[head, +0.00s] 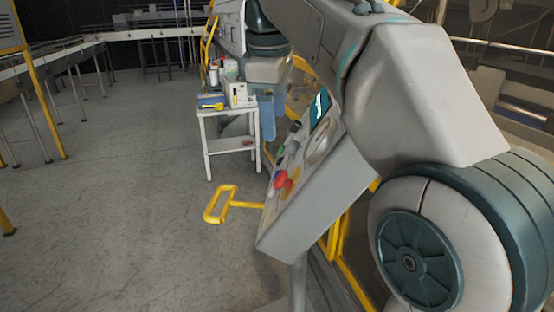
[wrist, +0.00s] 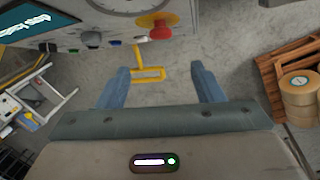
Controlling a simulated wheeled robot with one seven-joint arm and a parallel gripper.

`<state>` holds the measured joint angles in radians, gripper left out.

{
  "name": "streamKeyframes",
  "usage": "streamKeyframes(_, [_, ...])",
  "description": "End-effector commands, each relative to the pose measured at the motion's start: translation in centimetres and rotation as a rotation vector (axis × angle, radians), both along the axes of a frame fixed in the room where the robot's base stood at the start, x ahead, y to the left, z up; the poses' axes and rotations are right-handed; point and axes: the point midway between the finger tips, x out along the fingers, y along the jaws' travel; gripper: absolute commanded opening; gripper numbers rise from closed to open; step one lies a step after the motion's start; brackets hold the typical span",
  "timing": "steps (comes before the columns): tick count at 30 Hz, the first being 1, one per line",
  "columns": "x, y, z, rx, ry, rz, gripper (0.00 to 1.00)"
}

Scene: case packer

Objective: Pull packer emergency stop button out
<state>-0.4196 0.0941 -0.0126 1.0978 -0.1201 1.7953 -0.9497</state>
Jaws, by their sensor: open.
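The packer emergency stop button (wrist: 161,31) is a red mushroom head on a yellow base, at the top of the wrist view on the grey control panel (wrist: 185,14). In the head view the red button (head: 281,179) shows on the panel's sloping face, seen edge-on. My gripper (wrist: 160,68) is open and empty, its two blue fingers wide apart and clear of the button. In the head view my gripper (head: 272,110) points down beyond the panel. Whether the button is pressed in or out I cannot tell.
A yellow handle (head: 220,204) sticks out below the panel. A white trolley (head: 229,112) with bottles and boxes stands behind. The wrist view shows a wooden pallet with tape rolls (wrist: 298,90) at right.

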Motion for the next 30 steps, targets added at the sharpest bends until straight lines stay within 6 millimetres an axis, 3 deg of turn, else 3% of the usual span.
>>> streamKeyframes(5, [0.1,-0.1,-1.0,0.0,0.001,0.001,0.61])
streamKeyframes(21, [1.8,-0.5,-10.4,0.0,0.002,0.0,0.61])
streamKeyframes(30, [2.4,-0.6,-13.3,0.001,0.0,0.0,0.61])
